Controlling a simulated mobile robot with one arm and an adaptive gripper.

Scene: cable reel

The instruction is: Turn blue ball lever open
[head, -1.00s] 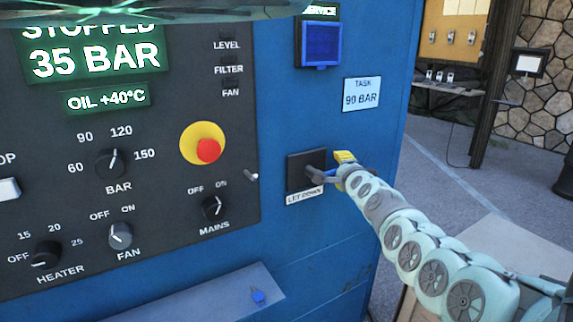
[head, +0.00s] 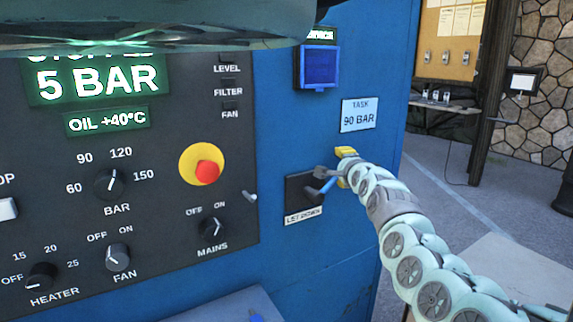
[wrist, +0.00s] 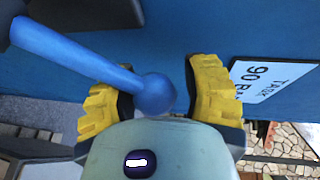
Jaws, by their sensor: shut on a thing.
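The blue lever (head: 321,189) juts from a black plate (head: 299,199) labelled LET DOWN on the blue cabinet. It points to the right and slightly up. In the wrist view the lever's blue shaft (wrist: 75,53) runs from the upper left to its ball end (wrist: 155,93). My gripper (wrist: 158,97) has its yellow fingers on either side of the ball and is shut on it. In the head view my gripper (head: 342,169) is at the lever's outer end; the contact is partly hidden there.
The black control panel (head: 150,235) left of the lever has knobs and a red stop button (head: 207,172). Its display (head: 100,79) reads 5 BAR. A TASK 90 BAR label (head: 358,115) is above the lever. Open floor (head: 440,170) lies right of the cabinet.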

